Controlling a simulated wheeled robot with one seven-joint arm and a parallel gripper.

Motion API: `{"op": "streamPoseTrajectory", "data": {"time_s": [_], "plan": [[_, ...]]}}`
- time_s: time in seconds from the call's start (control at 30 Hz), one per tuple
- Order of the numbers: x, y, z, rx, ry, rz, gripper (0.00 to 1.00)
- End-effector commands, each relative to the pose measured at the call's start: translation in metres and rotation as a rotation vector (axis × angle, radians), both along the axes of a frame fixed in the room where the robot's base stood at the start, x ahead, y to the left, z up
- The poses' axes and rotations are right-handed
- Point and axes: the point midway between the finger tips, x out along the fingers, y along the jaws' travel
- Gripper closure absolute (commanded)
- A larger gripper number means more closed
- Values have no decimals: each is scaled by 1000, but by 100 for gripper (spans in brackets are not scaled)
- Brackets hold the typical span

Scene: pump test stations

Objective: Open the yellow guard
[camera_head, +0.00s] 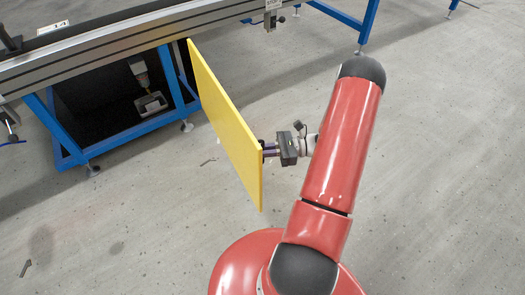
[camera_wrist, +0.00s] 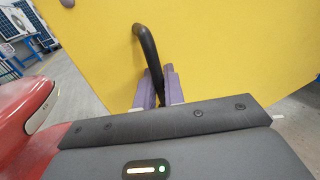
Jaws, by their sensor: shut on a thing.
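The yellow guard (camera_head: 228,125) is a flat panel that stands swung out from the blue-framed bench in the head view, with the space behind it open. In the wrist view the guard (camera_wrist: 225,50) fills most of the picture, and a black bar handle (camera_wrist: 147,48) sticks out from it. My gripper (camera_head: 268,149) is at the guard's near edge in the head view. In the wrist view its purple fingers (camera_wrist: 158,88) are shut on the lower part of the handle. The exact contact is partly hidden by the gripper body.
The bench with a conveyor-like rail (camera_head: 110,45) runs along the upper left. Its blue frame (camera_head: 62,140) encloses a dark bay holding a small grey device (camera_head: 150,103). The grey floor (camera_head: 440,180) is clear to the right and in front of the guard.

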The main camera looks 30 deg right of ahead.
Motion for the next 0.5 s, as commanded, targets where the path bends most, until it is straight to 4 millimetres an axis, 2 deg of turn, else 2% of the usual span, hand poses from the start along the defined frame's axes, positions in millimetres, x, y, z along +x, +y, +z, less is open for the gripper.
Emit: {"op": "streamPoseTrajectory", "data": {"time_s": [0.37,0.4,0.5], "plan": [[-3,0,-1,2,6,4,100],[-3,0,-1,2,6,4,84],[-2,0,-1,1,5,3,75]]}}
